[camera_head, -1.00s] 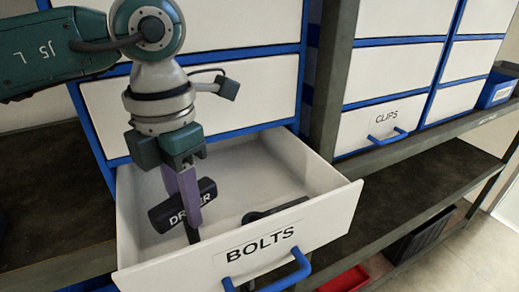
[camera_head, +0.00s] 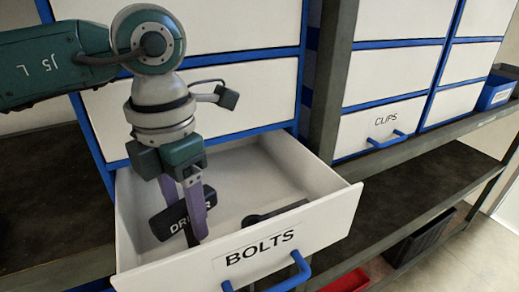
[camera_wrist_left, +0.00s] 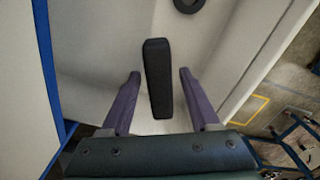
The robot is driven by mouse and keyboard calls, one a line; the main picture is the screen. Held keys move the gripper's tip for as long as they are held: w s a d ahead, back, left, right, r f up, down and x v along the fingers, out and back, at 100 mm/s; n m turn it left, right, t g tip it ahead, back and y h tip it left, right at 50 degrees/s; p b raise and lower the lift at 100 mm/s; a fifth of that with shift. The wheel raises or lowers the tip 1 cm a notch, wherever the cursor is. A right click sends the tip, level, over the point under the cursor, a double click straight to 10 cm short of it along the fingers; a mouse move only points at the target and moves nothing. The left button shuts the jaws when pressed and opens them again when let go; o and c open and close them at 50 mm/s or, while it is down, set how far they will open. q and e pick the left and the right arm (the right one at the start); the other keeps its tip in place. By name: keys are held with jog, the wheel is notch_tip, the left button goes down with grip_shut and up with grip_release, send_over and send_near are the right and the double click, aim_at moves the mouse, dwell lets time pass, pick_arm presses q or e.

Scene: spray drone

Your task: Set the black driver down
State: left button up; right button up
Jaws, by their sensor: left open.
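The black driver (camera_head: 168,223) lies inside the open white drawer (camera_head: 330,222) labelled BOLTS. White lettering shows on its side, partly hidden by a finger. My left gripper (camera_head: 192,232) reaches down into the drawer at the driver. Its purple fingers are open. In the left wrist view the driver (camera_wrist_left: 158,85) lies between the spread fingers, with a gap on both sides. My right gripper is not in view.
A dark tool with a ring end (camera_head: 275,211) lies in the drawer to the right of the driver. The blue drawer handle (camera_head: 300,268) sticks out in front. A closed CLIPS drawer (camera_head: 380,122) and dark shelves (camera_head: 430,185) stand to the right.

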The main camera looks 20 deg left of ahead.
pick_arm(q)
notch_tip(320, 180, up, 11)
jog(key=b, duration=0.3)
jog(key=shift+r, duration=0.65)
dwell(0.6)
